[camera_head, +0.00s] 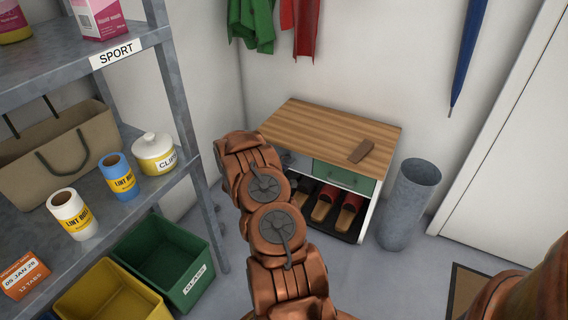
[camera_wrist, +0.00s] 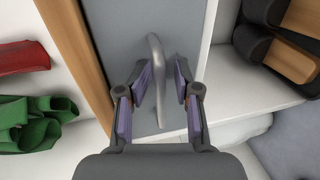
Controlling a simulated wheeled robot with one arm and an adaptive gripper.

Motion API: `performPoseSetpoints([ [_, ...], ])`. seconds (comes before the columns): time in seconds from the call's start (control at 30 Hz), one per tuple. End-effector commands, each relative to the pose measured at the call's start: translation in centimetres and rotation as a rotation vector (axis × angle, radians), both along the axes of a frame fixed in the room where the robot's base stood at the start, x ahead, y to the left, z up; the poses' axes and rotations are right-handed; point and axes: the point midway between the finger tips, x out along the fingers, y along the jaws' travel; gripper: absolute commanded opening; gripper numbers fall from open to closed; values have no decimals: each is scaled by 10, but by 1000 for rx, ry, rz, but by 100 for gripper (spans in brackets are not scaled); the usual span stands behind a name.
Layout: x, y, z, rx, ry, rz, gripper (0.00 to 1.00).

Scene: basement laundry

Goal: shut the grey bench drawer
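The grey bench drawer shows in the wrist view as a flat grey front (camera_wrist: 105,35) with a curved metal handle (camera_wrist: 158,105). How far the drawer stands out from the bench is not clear. The bench (camera_head: 325,125) has a wooden top and a green drawer (camera_head: 343,177) at its right.
A grey metal bin (camera_head: 408,205) stands to the right. A metal shelf unit (camera_head: 172,95) fills the left. Green (camera_head: 252,22) and red (camera_head: 301,25) cloths hang above.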

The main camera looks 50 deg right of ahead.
Motion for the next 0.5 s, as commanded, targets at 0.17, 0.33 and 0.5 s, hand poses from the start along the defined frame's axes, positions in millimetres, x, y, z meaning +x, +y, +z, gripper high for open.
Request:
performPoseSetpoints([
  [0.17,2,1,1,-1,-1,3,35],
  [0.33,3,4,2,-1,0,5,35],
  [0.5,1,18,5,-2,0,4,35],
])
